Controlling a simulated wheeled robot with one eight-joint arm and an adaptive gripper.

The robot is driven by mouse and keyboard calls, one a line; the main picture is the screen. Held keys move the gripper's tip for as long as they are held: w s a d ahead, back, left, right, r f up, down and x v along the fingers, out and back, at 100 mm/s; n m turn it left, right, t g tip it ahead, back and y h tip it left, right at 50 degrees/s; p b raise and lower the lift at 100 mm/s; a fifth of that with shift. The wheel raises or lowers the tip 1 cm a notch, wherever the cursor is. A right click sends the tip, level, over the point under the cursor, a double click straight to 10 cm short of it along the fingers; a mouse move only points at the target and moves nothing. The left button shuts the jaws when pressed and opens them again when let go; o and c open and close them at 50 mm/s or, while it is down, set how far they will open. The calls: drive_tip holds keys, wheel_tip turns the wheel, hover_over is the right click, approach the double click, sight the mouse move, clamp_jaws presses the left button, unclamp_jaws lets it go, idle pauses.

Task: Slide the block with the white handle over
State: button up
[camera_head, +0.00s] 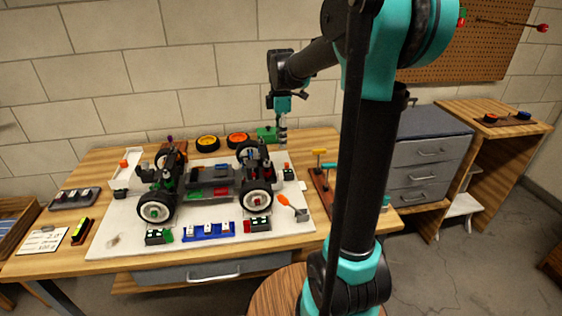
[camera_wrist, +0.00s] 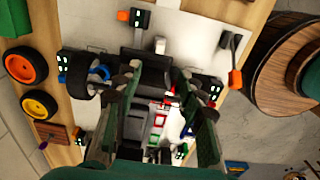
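My gripper (camera_head: 283,125) hangs over the back right of the car on the workbench. In the wrist view, its two dark green fingers (camera_wrist: 160,80) stand apart with nothing visibly held between them. A blue strip (camera_head: 208,231) with several small white pieces lies on the mat in front of the car. A dark grey strip (camera_head: 75,198) with small white pieces lies at the far left. A small white piece (camera_wrist: 160,45) stands beyond the fingertips in the wrist view. I cannot tell which carries the white handle; the fingers hide part of the car.
The car chassis (camera_head: 207,190) with large wheels fills the middle of the white mat (camera_head: 120,240). Yellow and orange tyres (camera_head: 237,140) and a green box (camera_head: 267,134) lie behind. An orange-handled piece (camera_head: 285,200) is at right. Grey drawers (camera_head: 425,150) stand beside the bench.

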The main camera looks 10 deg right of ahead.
sight(281, 171)
wheel_tip(281, 171, down, 15)
drive_tip(key=shift+f, duration=0.2)
idle(0.3)
clamp_jaws()
idle(0.4)
